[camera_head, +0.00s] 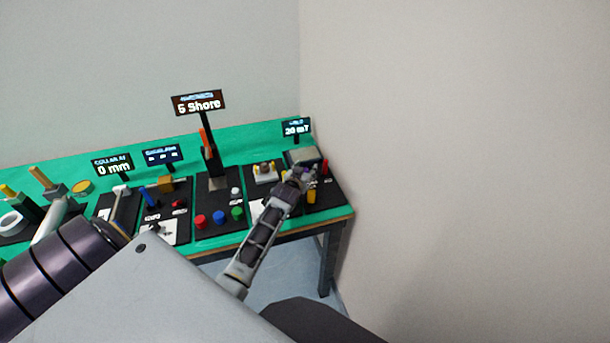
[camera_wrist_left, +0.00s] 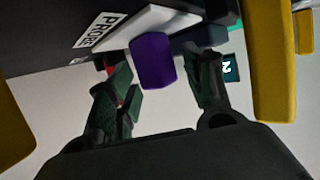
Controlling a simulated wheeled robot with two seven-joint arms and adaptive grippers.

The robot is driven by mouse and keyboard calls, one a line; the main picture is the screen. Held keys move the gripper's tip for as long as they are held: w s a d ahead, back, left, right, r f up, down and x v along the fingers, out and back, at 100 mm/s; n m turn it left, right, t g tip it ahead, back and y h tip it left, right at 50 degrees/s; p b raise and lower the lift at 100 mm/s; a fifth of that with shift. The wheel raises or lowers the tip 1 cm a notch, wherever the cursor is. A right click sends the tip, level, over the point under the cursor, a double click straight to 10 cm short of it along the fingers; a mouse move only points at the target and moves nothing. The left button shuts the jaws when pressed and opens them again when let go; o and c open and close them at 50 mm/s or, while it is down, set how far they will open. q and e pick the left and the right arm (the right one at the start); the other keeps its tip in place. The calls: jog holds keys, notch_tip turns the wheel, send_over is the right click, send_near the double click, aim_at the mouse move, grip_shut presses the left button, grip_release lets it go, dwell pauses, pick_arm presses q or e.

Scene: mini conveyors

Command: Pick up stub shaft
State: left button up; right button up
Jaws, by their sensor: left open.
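My left gripper (camera_head: 298,178) is over the right end of the table, at the rightmost black station. In the left wrist view the left gripper (camera_wrist_left: 163,88) is open, with dark green pads on its two fingers. No part is clearly recognisable as the stub shaft; the gripper and wrist cover some of that station. My right gripper is not in view.
A grey box (camera_head: 301,155) stands behind the gripper, under a small display (camera_head: 297,128). A tall sign (camera_head: 199,103), red, blue and green buttons (camera_head: 220,217) and other stations lie to the left on the green table. A wall closes off the right. Yellow parts (camera_wrist_left: 277,65) flank the wrist view.

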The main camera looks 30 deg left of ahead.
aim_at(305, 170)
pick_arm(q)
grip_shut()
jog(key=shift+r, duration=0.15)
jog(key=shift+r, duration=4.85)
